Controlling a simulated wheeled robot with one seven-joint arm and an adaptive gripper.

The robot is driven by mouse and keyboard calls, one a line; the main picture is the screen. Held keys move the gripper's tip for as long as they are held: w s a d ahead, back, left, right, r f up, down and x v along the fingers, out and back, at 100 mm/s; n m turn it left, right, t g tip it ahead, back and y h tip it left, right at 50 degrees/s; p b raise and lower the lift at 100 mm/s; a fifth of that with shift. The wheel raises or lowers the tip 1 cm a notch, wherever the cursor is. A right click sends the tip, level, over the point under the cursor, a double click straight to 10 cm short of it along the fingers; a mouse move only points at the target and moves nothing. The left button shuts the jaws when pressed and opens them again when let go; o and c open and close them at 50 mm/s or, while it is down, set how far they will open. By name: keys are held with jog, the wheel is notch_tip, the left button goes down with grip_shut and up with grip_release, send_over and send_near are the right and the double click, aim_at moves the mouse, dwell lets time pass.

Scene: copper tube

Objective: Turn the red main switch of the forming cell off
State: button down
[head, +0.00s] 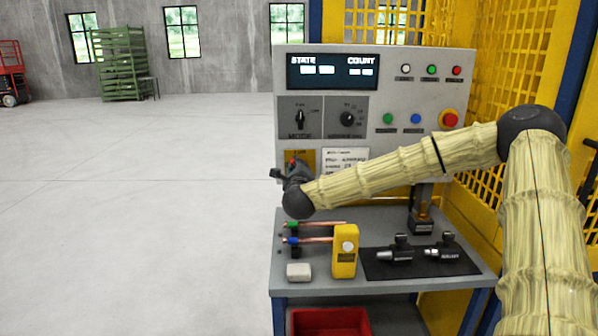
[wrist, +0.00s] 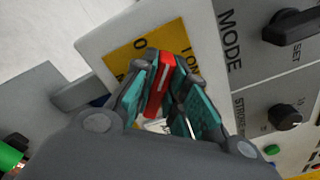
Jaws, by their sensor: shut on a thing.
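The red main switch (wrist: 160,84) sits on a yellow plate (wrist: 122,58) marked "0" and "1 ON", at the lower left of the grey control panel (head: 390,84). My gripper (wrist: 162,92) has its teal-padded fingers on both sides of the red handle and is shut on it. The handle appears close to upright along the finger direction, tilted in the wrist view. In the head view my gripper (head: 284,174) is at the panel's lower left corner, and it hides most of the switch.
A mode knob (head: 300,119) and a second knob (head: 347,119) are above the switch. A red emergency button (head: 450,119) is at the panel's right. Below, the bench (head: 385,292) holds copper tubes (head: 318,240), a yellow block (head: 345,262) and dark tools. Open floor lies to the left.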

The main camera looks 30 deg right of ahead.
jog(key=n, duration=0.4)
jog(key=shift+a+f+n+b, duration=0.1)
jog(key=shift+f+n+b, duration=0.1)
jog(key=shift+n+b, duration=0.1)
jog(key=shift+f+n, duration=0.15)
jog(key=shift+n, duration=0.8)
jog(key=shift+f+n, duration=0.1)
jog(key=shift+n, duration=0.85)
jog(key=c, duration=1.4)
grip_release()
jog(key=shift+c, duration=0.2)
jog(key=v, duration=1.2)
jog(key=shift+w, duration=0.1)
